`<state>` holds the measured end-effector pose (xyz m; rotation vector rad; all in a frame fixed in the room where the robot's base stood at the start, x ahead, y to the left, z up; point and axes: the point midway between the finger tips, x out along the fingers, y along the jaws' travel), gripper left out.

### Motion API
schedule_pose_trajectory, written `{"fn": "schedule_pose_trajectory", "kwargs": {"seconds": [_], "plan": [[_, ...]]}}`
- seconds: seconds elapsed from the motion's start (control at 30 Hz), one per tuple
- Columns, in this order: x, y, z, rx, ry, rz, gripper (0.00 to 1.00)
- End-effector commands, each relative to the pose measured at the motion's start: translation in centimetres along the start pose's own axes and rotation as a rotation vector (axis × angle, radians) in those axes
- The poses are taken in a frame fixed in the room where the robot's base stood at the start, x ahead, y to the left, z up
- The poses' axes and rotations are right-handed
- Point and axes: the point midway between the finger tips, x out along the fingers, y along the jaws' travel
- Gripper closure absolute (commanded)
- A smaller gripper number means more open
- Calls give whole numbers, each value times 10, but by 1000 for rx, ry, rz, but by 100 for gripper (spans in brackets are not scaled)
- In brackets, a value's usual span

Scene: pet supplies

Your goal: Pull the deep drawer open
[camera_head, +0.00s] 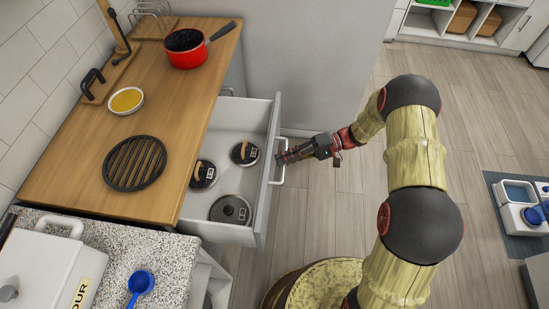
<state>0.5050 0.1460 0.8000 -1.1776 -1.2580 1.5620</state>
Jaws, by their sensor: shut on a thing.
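The deep drawer (235,118) is a light grey drawer under the wooden counter, and it stands well open toward the right. Its front panel (268,170) carries a pale bar handle (280,174). Inside lie two round black-and-tan items (244,153) and a grey round lid (230,210) with a dark knob. My gripper (283,158) is at the handle, shut on it, coming from the right. The exact finger contact on the bar is small in the picture.
The wooden counter (75,165) holds a red pan (185,52), a bowl of yellow contents (127,101) and a black round trivet (134,163). A speckled worktop (165,262) with a blue scoop (140,282) is at the front left.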

Motion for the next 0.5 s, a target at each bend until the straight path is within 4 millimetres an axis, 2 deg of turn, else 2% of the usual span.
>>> {"fn": "schedule_pose_trajectory", "kwargs": {"seconds": [0.3, 0.5], "plan": [[-56, 14, 23, 0, 3, 2, 100], [-78, 18, 32, 0, 0, 1, 100]]}}
